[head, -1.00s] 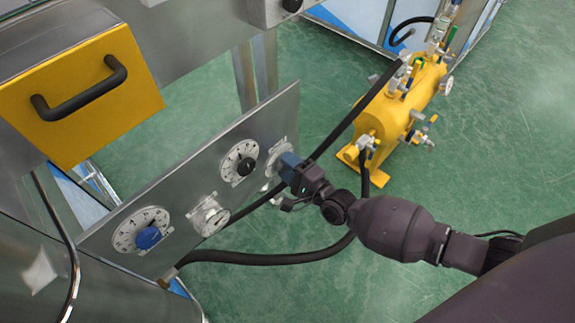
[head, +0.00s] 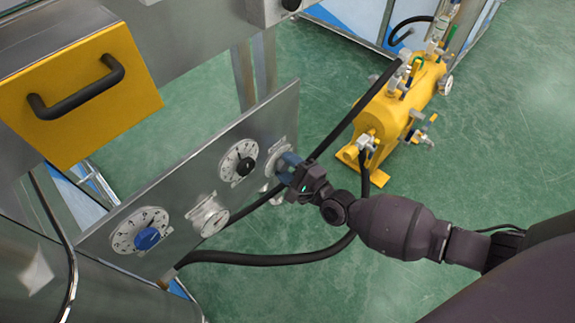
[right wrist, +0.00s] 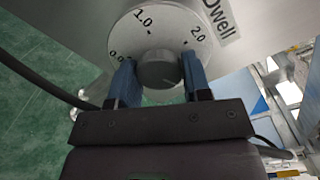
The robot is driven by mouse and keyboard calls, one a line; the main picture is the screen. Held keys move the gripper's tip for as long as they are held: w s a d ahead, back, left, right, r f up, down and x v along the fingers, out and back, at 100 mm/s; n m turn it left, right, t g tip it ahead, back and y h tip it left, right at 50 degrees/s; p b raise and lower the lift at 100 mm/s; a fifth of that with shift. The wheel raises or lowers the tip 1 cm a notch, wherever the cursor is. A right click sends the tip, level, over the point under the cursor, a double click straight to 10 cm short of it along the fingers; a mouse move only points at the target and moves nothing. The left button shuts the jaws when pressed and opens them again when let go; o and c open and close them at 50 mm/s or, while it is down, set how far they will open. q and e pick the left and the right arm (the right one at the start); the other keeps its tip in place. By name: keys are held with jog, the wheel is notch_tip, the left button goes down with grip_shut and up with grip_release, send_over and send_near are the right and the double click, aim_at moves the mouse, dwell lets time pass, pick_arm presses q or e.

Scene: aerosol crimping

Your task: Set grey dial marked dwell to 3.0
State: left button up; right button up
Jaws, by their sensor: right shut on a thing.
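The grey dwell dial (right wrist: 159,70) sits in the middle of its round white scale (right wrist: 180,28) in the right wrist view. The scale shows 1.0 at upper left, 2.0 at right and part of a 0 mark at left; its lower part is hidden by my gripper. The label "Dwell" (right wrist: 217,16) is beside it. My right gripper (right wrist: 158,80) is shut on the dial, one blue finger on each side. In the head view my right gripper (head: 287,167) covers most of this dial at the panel's right end. My left gripper is not in view.
The metal panel (head: 180,190) also carries a black dial (head: 244,166), a blue dial (head: 147,238) and a pale round fitting (head: 209,216). A black hose (head: 270,258) runs below my right arm. A yellow tank unit (head: 400,105) stands behind on the green floor.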

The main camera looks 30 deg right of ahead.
jog(key=shift+s+a+f, duration=0.1)
jog(key=shift+a, duration=0.05)
jog(key=o, duration=0.7)
jog(key=shift+c, duration=0.2)
jog(key=shift+o, duration=1.2)
jog(key=p+v, duration=0.2)
jog(key=v, duration=0.8)
jog(key=shift+s, duration=0.3)
